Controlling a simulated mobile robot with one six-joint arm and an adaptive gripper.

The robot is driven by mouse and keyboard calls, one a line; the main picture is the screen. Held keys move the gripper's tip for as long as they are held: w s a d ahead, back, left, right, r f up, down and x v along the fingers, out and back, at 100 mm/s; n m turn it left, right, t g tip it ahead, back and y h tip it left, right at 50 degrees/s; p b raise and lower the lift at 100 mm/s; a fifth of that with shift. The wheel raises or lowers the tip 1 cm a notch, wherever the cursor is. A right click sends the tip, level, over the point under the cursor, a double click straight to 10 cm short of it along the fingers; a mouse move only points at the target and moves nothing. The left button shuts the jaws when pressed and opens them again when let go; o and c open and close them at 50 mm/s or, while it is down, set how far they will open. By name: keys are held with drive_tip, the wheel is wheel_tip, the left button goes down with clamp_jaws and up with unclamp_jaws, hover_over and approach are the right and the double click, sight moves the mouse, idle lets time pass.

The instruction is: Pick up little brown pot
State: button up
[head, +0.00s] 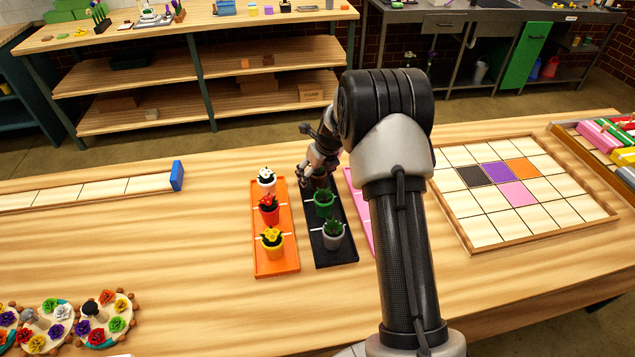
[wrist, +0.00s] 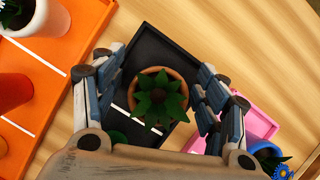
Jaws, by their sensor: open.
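The little brown pot (wrist: 136,84) holds a dark green leafy plant with a dark centre. It stands at the far end of the black tray (head: 337,257). In the head view the brown pot (head: 320,178) is mostly hidden by my gripper (head: 318,160). In the wrist view my gripper (wrist: 160,72) is open, with one finger on the left and one on the right of the pot. Gaps show between the fingers and the pot. I cannot tell how far above the tray the fingertips are.
On the black tray, a green pot (head: 324,203) and a grey pot (head: 333,236) stand nearer. The orange tray (head: 276,268) to the left holds white, red and yellow pots. A pink tray (head: 360,203) with a blue pot (wrist: 266,150) lies to the right. A grid board (head: 484,232) stands beyond it.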

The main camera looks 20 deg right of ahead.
drive_tip(key=shift+w+f, duration=0.3)
drive_tip(key=shift+f, duration=0.35)
drive_tip(key=shift+r, duration=0.1)
drive_tip(key=shift+c, duration=0.2)
drive_tip(key=c, duration=1.4)
